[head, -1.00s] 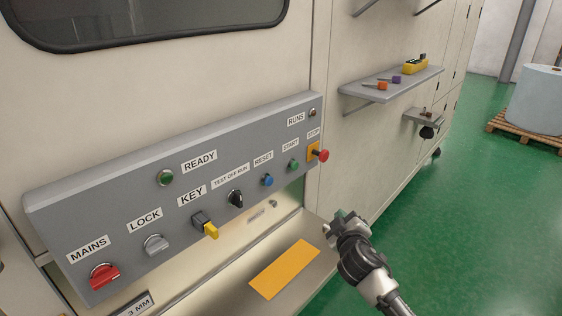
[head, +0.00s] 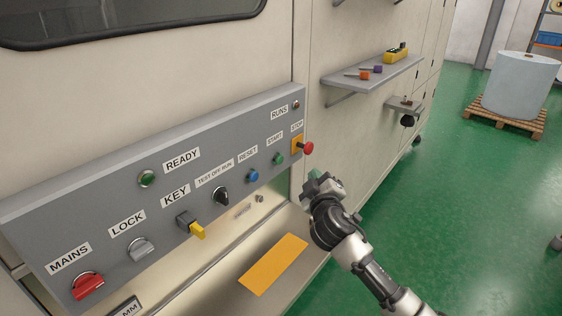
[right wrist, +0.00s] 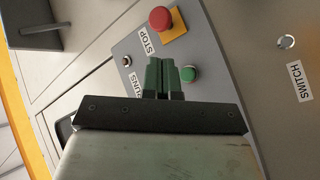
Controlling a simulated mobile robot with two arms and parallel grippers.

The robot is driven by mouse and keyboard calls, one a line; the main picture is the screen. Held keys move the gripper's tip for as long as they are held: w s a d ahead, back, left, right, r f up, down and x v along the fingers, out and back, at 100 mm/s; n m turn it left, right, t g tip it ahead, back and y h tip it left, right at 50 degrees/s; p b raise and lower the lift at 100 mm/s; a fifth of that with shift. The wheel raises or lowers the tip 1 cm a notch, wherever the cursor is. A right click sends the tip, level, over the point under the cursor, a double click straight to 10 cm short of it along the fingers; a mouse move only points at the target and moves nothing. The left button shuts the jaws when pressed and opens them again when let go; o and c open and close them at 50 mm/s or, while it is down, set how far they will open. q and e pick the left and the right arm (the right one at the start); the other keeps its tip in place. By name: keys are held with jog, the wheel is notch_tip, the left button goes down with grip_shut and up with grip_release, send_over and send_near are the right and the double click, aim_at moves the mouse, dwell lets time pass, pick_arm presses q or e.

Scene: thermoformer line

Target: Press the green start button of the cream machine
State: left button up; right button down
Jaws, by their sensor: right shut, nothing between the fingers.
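The green start button (head: 278,158) sits under its START label on the grey control panel (head: 110,165) of the cream machine (head: 120,90). Between it and the right end is the red stop button (head: 308,147) on a yellow plate. My right gripper (head: 316,178) is shut and empty, in front of the panel's right end, below the stop button. In the right wrist view, its green fingers (right wrist: 163,80) point at the panel, and the green start button (right wrist: 188,74) shows just right of the fingertips. I cannot tell contact; a gap seems to remain in the head view. My left gripper is not in view.
A blue reset button (head: 253,176), a black selector (head: 221,196) and a yellow key (head: 197,231) lie left along the panel. A ledge with an orange plate (head: 273,264) juts out below. A shelf (head: 372,76) is fixed at right.

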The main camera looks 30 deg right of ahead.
aim_at(280, 160)
jog(key=w+a+b, duration=0.1)
jog(key=w+a, duration=0.1)
jog(key=w, duration=0.4)
jog(key=shift+w+a+b, duration=0.3)
jog(key=shift+w+a, duration=0.05)
jog(key=shift+w, duration=0.1)
dwell(1.7)
jog(key=shift+w+a, duration=0.2)
jog(key=shift+w, duration=0.05)
jog(key=shift+w+a+b, duration=0.15)
jog(key=shift+w+b, duration=0.2)
jog(key=shift+w, duration=0.1)
dwell(0.7)
jog(key=shift+s, duration=0.15)
jog(key=shift+s+d+p, duration=0.3)
jog(key=shift+s, duration=0.4)
